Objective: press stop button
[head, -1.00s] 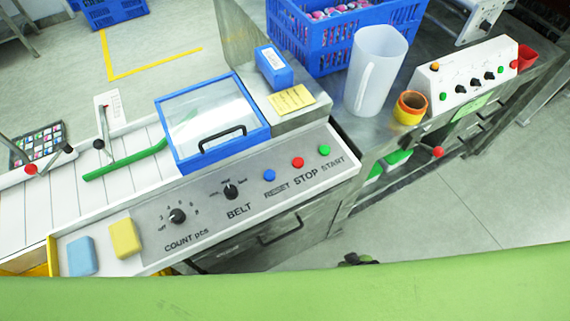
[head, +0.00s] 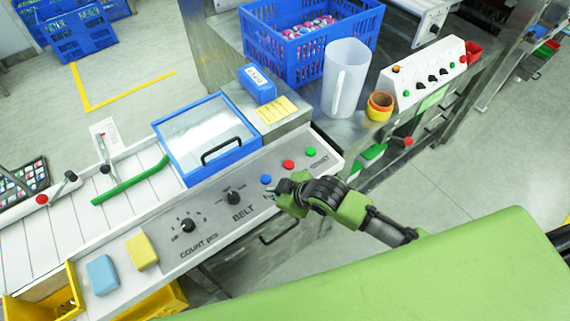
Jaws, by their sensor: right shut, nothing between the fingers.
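The red stop button (head: 288,164) sits on the sloped grey control panel (head: 215,211), between the blue reset button (head: 266,179) and the green start button (head: 311,152). My right gripper (head: 272,191) is shut and empty. It shows over the panel's front edge, just below the blue and red buttons in the picture, and covers the RESET and STOP labels. Whether it touches the panel cannot be told. The red button's cap is in plain view, with the gripper apart from it. My left gripper is not in view.
A blue-framed clear lid (head: 206,137) stands behind the panel. A blue box (head: 257,84), a clear jug (head: 344,82) and rolls of tape (head: 380,106) stand farther back. A blue sponge (head: 103,274) and a yellow sponge (head: 142,251) lie at the panel's left end.

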